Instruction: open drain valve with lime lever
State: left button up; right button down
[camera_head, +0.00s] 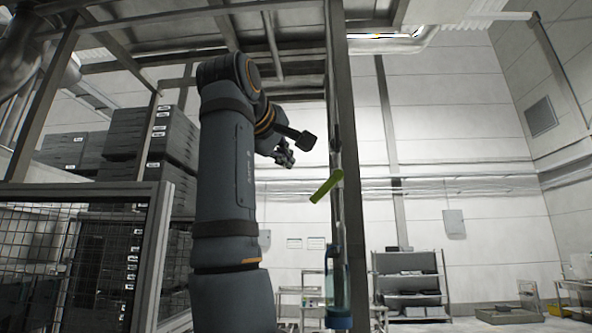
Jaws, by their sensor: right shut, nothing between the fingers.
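The lime lever (326,186) is a short flat yellow-green bar, tilted, with its upper end at the right next to a grey metal post. A small dark fitting shows on the post just above it. My right gripper (285,155) is above and to the left of the lever, apart from it. Its fingers are dark, shut and empty. The valve body behind the lever cannot be made out clearly. My left gripper is not in view.
The grey post (340,100) rises beside the lever into an overhead frame. A blue-capped clear cylinder (337,280) hangs below the lever. A mesh fence (70,260) and stacked dark crates (150,140) stand at left. Shelves (412,285) stand farther back at right.

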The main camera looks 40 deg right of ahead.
aim_at(326, 187)
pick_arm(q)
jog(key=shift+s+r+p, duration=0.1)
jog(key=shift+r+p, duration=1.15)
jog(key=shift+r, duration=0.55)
pick_arm(e)
jog(key=w+d+f+m, duration=0.1)
jog(key=d, duration=0.4)
jog(key=w+d+f+m, duration=0.1)
jog(key=w+d, duration=0.1)
jog(key=d, duration=0.3)
jog(key=shift+d+f+m+y, duration=0.25)
jog(key=shift+d+m+y, duration=0.1)
jog(key=shift+m+y, duration=0.05)
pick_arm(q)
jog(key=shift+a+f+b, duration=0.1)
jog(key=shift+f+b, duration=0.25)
pick_arm(e)
jog(key=shift+f+n, duration=0.2)
jog(key=shift+n, duration=0.1)
